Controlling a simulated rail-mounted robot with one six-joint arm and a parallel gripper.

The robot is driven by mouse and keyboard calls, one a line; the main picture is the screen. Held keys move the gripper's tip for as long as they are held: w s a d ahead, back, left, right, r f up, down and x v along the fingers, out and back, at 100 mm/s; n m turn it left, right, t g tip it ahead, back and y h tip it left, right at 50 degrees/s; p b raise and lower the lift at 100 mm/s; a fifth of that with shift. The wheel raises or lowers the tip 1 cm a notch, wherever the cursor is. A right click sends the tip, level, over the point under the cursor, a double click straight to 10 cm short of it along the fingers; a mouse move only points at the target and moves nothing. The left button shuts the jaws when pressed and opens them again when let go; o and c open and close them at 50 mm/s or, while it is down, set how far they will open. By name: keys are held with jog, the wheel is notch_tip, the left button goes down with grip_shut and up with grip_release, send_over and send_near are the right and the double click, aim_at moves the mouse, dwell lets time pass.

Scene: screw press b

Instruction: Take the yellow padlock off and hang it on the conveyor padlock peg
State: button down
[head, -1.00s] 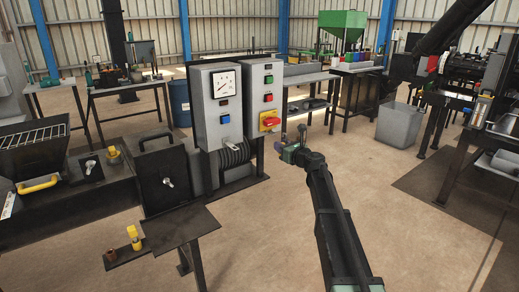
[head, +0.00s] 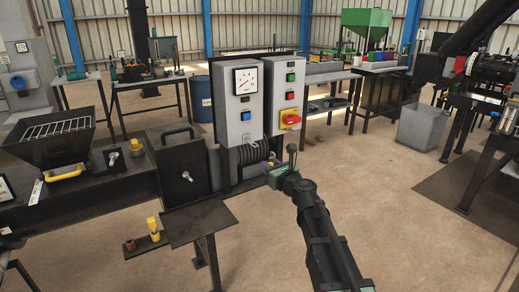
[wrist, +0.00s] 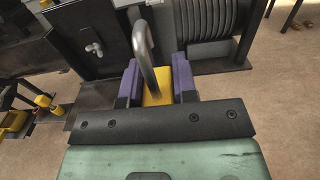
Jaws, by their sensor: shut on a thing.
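My gripper (wrist: 157,84) has purple fingers shut on the yellow padlock (wrist: 155,97). The padlock's grey shackle (wrist: 147,45) rises beyond the fingers in the wrist view, and most of its body is hidden between them. In the head view my gripper (head: 268,168) is in front of the black coiled hose, below and left of the red-and-yellow switch (head: 291,119). The padlock cannot be made out there. I see no padlock on the switch. I cannot pick out the conveyor padlock peg.
Two grey control boxes (head: 236,95) stand behind my gripper. A dark press body with a hopper (head: 55,133) is at left. A small shelf (head: 143,248) holds a yellow item (head: 153,229) and a copper-coloured one (head: 130,245). Open floor lies to the right.

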jog(key=shift+w, duration=0.15)
jog(key=shift+x, duration=2.7)
jog(key=shift+a, duration=0.1)
jog(key=shift+x, duration=1.45)
jog(key=shift+w, duration=0.1)
jog(key=shift+w+a, duration=0.35)
jog(key=shift+w, duration=0.2)
jog(key=shift+f, duration=0.1)
